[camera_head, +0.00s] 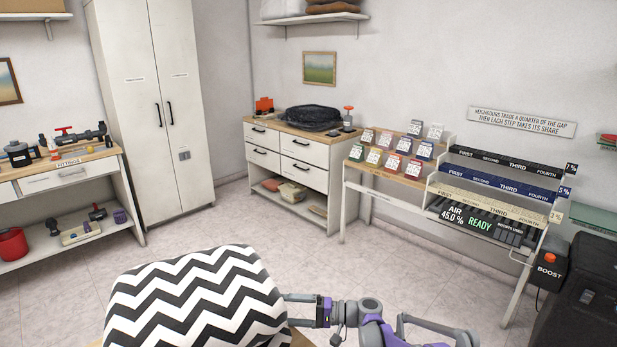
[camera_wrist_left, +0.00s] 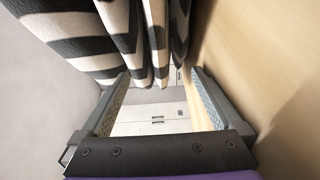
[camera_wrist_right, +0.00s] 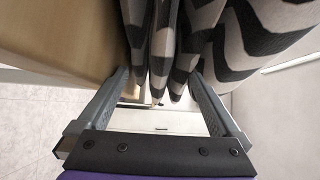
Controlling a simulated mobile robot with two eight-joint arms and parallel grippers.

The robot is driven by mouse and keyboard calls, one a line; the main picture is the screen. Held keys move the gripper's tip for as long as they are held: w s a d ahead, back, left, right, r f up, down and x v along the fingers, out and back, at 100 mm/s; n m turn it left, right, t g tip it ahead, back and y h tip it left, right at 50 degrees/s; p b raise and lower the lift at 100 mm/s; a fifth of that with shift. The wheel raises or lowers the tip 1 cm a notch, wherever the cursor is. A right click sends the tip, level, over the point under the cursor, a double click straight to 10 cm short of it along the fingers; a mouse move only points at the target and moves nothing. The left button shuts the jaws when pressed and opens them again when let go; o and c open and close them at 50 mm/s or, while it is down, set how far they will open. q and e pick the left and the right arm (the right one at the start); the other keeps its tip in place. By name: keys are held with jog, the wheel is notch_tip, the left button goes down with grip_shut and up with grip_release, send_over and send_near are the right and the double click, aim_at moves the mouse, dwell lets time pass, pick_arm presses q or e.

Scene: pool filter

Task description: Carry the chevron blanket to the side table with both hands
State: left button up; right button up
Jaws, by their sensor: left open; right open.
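The chevron blanket (camera_head: 200,300), black and white zigzag, lies folded at the bottom of the head view on a light wooden surface (camera_head: 302,338). My right gripper (camera_head: 300,310) is at the blanket's right side. In the right wrist view, the folded layers (camera_wrist_right: 165,50) hang between my open right fingers (camera_wrist_right: 165,100). In the left wrist view, the folded layers (camera_wrist_left: 155,45) reach between my open left fingers (camera_wrist_left: 160,100), with the wooden surface (camera_wrist_left: 245,60) beside them. My left gripper is hidden behind the blanket in the head view. I cannot tell which surface is the side table.
A drawer cabinet (camera_head: 290,165) with a dark folded item (camera_head: 313,118) stands at the back. A stepped display rack (camera_head: 490,200) and a dark case (camera_head: 585,300) stand at the right. A workbench (camera_head: 70,180) with fittings is at left. The tiled floor (camera_head: 330,260) between is clear.

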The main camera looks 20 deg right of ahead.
pick_arm(q)
jog(key=shift+v, duration=2.4)
pick_arm(e)
jog(key=shift+r, duration=0.2)
jog(key=v, duration=0.7)
jog(key=shift+d, duration=0.25)
jog(key=shift+s, duration=0.15)
pick_arm(q)
jog(key=shift+s+a, duration=0.35)
jog(key=shift+a, duration=0.1)
jog(key=shift+v, duration=3.4)
